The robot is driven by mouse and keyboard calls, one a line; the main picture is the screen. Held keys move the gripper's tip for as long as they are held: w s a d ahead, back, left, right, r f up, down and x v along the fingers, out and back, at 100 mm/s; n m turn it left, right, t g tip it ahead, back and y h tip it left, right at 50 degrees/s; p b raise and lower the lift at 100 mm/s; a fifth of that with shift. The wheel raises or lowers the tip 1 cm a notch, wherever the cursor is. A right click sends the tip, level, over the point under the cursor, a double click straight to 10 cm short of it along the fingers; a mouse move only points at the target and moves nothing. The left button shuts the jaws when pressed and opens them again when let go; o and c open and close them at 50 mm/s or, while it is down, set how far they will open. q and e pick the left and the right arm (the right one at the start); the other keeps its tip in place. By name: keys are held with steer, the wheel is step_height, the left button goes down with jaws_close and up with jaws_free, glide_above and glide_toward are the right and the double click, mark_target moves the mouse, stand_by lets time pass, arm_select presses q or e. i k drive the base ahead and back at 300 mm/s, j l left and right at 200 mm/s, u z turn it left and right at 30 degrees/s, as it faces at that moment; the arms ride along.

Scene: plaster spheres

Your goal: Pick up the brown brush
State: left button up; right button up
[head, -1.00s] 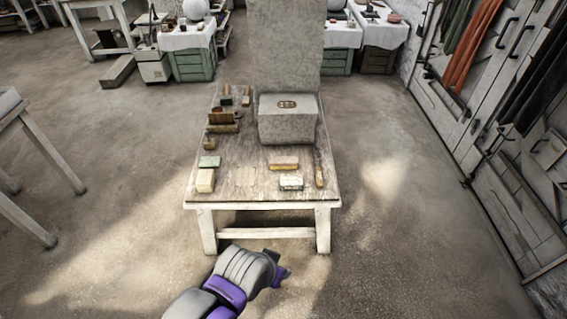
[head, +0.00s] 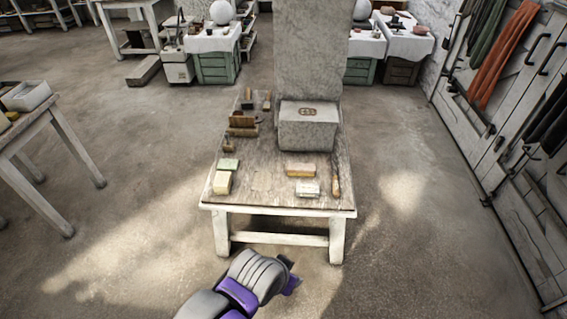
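The work table (head: 262,197) stands ahead of me. A brown, brush-like block (head: 243,121) lies on its left side, behind a small upright brown piece (head: 228,143). Two slim-handled tools (head: 267,99) lie further back. A long wooden-handled tool (head: 336,181) lies at the right edge. At this size I cannot tell for sure which one is the brown brush. My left gripper (head: 291,281) is low in front of the table, apart from everything on it. Its fingers are small and partly hidden by my wrist, so its opening is unclear. My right gripper is out of view.
A grey box (head: 307,127) and a tall grey slab (head: 312,55) take up the table's back. Another table (head: 40,118) stands left, cabinets (head: 510,150) right. The floor between is clear.

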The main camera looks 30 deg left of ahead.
mark_target(305, 169)
steer(key=i+j, duration=1.2)
steer(key=i+l+z, duration=0.05)
steer(key=i, duration=0.1)
